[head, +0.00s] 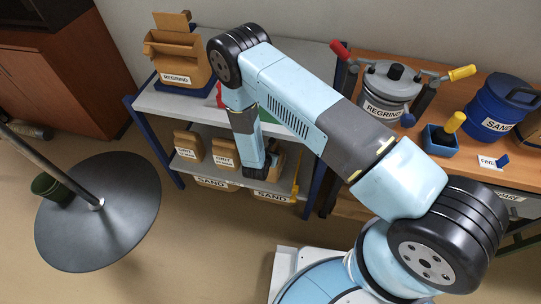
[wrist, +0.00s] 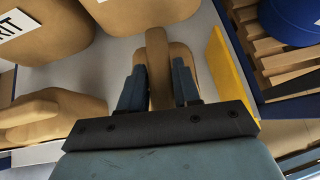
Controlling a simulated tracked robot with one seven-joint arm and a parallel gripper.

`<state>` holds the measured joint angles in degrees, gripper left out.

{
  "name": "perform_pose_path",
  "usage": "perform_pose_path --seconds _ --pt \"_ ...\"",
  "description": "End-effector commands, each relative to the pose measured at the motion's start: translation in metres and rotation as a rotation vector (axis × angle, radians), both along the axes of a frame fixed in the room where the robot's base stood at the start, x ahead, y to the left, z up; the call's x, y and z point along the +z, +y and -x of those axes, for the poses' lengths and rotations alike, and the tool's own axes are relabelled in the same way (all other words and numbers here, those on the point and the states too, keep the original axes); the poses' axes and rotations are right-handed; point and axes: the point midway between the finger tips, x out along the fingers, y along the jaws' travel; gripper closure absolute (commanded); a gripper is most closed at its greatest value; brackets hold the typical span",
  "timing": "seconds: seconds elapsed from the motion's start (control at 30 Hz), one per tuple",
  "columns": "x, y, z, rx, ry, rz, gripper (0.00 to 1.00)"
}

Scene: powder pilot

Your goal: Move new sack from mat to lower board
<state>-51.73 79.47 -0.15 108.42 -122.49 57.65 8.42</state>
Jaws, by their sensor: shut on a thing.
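My gripper (wrist: 158,88) is shut on the upright neck of a tan sack (wrist: 157,45) in the wrist view. The sack's body shows behind the fingers, and its label is not visible. In the head view my gripper (head: 258,172) reaches down in front of the rack at the right part of the grey lower board (head: 248,179), and a bit of tan (head: 276,165) shows beside it. I cannot tell whether the sack rests on the board. A green patch (head: 296,125) on the upper board, perhaps the mat, is mostly hidden by my arm.
Two tan GRIT sacks (head: 187,146) (head: 224,153) stand left on the lower board. SAND sacks (head: 271,195) sit beneath it. A yellow upright strip (wrist: 226,65) is close right of the held sack. An open REGRIND sack (head: 180,62) stands on the upper board.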

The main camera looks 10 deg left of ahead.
Motion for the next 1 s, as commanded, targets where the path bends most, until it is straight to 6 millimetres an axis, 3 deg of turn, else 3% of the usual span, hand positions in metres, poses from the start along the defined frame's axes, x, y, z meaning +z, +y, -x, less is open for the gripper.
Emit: perform_pose_path --seconds 1.0 --pt "-0.0054 0.0007 -0.003 0.001 -0.002 0.0 1.0"
